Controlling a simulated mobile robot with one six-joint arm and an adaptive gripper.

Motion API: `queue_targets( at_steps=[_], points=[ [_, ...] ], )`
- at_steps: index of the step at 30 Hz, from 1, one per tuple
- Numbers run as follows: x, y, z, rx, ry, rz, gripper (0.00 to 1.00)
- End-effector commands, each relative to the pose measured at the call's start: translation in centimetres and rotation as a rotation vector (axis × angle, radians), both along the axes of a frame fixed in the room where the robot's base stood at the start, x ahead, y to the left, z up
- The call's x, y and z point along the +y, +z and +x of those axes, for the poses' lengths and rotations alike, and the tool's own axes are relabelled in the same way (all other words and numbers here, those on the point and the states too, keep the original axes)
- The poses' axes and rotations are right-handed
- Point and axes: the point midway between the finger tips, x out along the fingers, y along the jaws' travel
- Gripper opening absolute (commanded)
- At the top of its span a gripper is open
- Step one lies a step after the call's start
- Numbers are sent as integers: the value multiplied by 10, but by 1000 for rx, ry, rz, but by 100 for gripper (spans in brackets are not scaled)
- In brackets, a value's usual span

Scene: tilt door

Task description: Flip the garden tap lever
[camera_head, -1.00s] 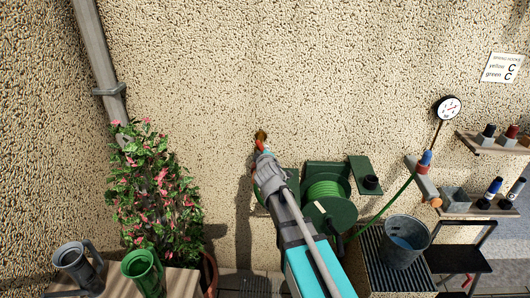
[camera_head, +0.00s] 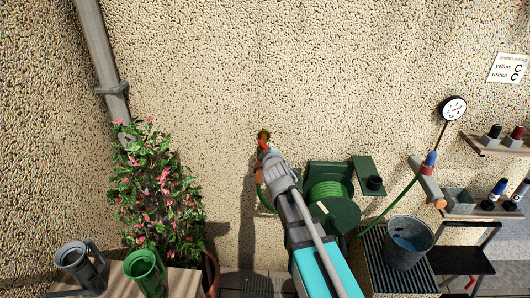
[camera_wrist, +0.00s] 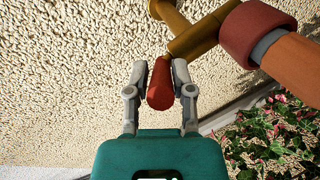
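The brass garden tap (camera_head: 263,134) sticks out of the pebbled wall near the middle of the head view. In the wrist view its brass body (camera_wrist: 198,37) is at the upper right, with a dark red collar (camera_wrist: 254,32) and an orange hose end (camera_wrist: 294,64). The red lever (camera_wrist: 160,84) points down towards my gripper and lies between its two fingers. My gripper (camera_wrist: 160,72) is narrowed around the lever, with a finger against each side. In the head view my gripper (camera_head: 268,156) is at the tap and hides part of it.
A green hose reel (camera_head: 330,200) is mounted right of my arm. A bucket (camera_head: 408,243), a gauge (camera_head: 453,107) and shelves (camera_head: 495,146) are to the right. The wall above the tap is clear.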

Motion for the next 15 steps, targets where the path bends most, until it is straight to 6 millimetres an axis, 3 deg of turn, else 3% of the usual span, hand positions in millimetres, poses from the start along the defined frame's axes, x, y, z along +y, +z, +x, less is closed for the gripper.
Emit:
queue_targets(
  at_steps=[1, 4, 11, 12, 15],
  points=[
    [1, 0, 0, 0, 0, 0, 45],
    [2, 0, -1, 0, 2, 1, 61],
    [4, 0, -2, 0, 6, 1, 61],
    [4, 0, -2, 0, 6, 1, 59],
    [3, -1, -2, 3, 3, 2, 40]
  ],
)
